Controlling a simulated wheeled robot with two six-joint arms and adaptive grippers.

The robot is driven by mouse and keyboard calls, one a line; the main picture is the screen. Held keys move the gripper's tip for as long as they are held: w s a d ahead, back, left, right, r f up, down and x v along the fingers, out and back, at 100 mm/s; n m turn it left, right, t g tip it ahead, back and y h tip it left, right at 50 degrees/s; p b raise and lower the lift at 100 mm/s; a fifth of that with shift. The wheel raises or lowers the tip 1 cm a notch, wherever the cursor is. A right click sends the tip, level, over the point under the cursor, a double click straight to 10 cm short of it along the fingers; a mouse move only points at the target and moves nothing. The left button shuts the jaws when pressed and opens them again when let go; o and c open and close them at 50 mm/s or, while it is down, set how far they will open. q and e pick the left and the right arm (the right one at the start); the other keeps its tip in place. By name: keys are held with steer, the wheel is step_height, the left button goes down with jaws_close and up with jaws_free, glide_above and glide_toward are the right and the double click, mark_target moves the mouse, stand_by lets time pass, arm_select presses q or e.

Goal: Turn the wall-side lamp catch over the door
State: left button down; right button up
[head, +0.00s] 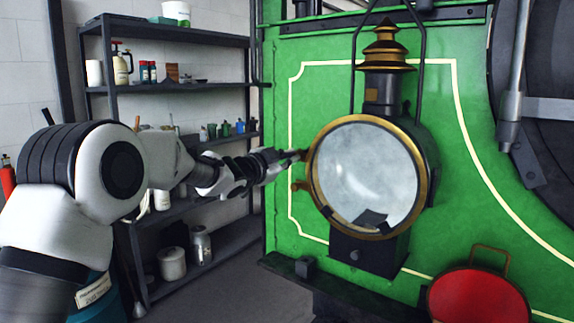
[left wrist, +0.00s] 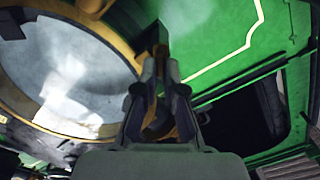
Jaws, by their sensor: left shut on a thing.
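The round lamp (head: 370,175) is fixed to the green tram front, with a pale glass door in a brass rim (head: 313,185). The rim also shows large at the left of the left wrist view (left wrist: 100,128). My left gripper (head: 295,156) reaches in from the left to the wall-side edge of the rim. It is shut on a small part there, apparently the wall-side catch, mostly hidden by the fingers. The fingertips also show in the left wrist view (left wrist: 160,62). A small copper-coloured knob (head: 298,186) sticks out just below the gripper. My right gripper is not in view.
A dark shelf unit (head: 185,90) with bottles and tins stands against the white wall behind my left arm. A dark ledge (head: 335,285) runs below the lamp.

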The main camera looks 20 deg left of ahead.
arm_select(q)
steer(key=m+b, duration=0.6)
steer(key=m, duration=0.4)
steer(key=shift+r, duration=0.1)
stand_by(0.4)
steer(key=c, duration=1.3)
jaws_free()
steer(key=shift+w, duration=0.15)
steer(key=shift+f, duration=0.2)
